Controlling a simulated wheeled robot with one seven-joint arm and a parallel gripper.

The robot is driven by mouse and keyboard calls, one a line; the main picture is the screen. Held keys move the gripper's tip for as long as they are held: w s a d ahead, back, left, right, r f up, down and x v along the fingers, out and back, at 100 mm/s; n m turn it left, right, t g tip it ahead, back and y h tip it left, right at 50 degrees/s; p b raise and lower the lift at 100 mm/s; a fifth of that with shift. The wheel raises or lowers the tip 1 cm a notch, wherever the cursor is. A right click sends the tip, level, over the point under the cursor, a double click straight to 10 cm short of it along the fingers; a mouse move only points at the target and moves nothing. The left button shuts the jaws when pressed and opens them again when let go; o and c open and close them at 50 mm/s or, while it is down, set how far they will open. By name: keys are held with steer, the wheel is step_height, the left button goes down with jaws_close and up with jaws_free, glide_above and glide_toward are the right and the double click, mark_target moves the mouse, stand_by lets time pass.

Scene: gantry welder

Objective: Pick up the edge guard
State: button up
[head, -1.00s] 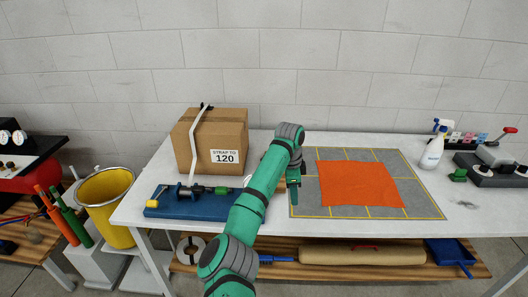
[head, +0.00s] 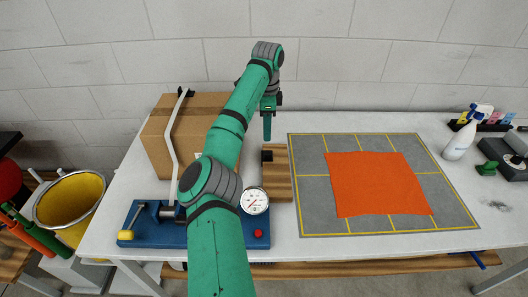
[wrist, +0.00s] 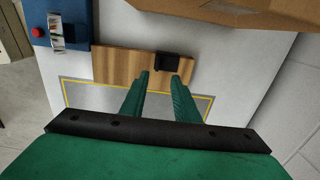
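In the wrist view the black piece (wrist: 167,62) lies on the board just beyond the fingertips. My gripper (head: 267,138) points down over the table, behind the board in the head view. In the wrist view my gripper (wrist: 161,80) is open, its two green fingers apart with nothing seen between them. I cannot tell its exact height above the black piece.
The wooden board (head: 278,185) lies beside a grey mat (head: 310,210) with an orange cloth (head: 380,185). A strapped cardboard box (head: 160,140) stands to the left, behind a blue tool base (head: 150,230) with a dial gauge (head: 255,201). A spray bottle (head: 460,140) stands at right.

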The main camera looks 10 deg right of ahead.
glide_above(267, 155)
steer(key=f, duration=0.5)
steer(key=shift+w+f, duration=0.1)
steer(key=shift+w, duration=0.25)
steer(key=shift+s+f, duration=0.15)
steer(key=shift+f, duration=1.2)
steer(key=shift+s+f, duration=0.15)
steer(key=shift+f, duration=1.15)
jaws_close()
